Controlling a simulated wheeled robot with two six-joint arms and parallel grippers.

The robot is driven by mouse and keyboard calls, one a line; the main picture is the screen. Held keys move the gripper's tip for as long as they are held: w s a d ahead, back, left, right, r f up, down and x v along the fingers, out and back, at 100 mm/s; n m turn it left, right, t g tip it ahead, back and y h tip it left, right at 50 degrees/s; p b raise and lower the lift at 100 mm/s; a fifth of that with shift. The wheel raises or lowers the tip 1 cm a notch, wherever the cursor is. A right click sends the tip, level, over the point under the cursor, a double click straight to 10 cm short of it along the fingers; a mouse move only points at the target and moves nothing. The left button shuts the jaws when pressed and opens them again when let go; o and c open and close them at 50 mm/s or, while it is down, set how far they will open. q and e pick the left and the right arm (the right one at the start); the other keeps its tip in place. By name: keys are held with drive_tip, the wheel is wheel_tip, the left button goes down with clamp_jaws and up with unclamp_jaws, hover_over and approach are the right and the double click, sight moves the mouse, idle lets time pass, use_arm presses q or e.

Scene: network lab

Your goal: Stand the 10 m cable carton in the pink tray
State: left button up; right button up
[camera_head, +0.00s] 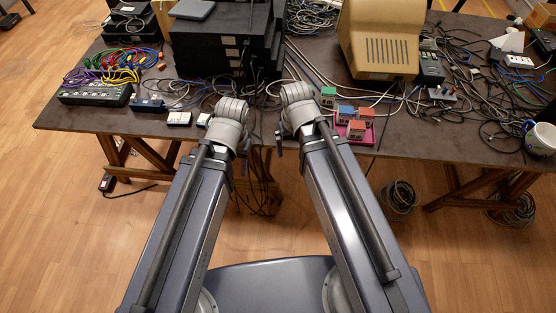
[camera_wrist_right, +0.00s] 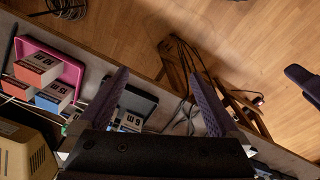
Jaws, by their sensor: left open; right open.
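The pink tray (camera_head: 369,137) lies near the front table edge, right of my right arm. My right gripper (camera_wrist_right: 160,78) is open and empty, right of the tray in the wrist view.
Black stacked equipment (camera_head: 215,45) and a beige monitor (camera_head: 380,40) stand behind. Loose cables cover much of the table's right side. A mug (camera_head: 541,138) is at the far right edge. The table's front left strip is fairly clear.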

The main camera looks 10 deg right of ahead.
drive_tip(key=s+a+n+g, duration=0.1)
drive_tip(key=s+a, duration=0.4)
drive_tip(key=shift+a+n+h, duration=0.3)
drive_tip(key=shift+a+h, duration=0.1)
idle(0.8)
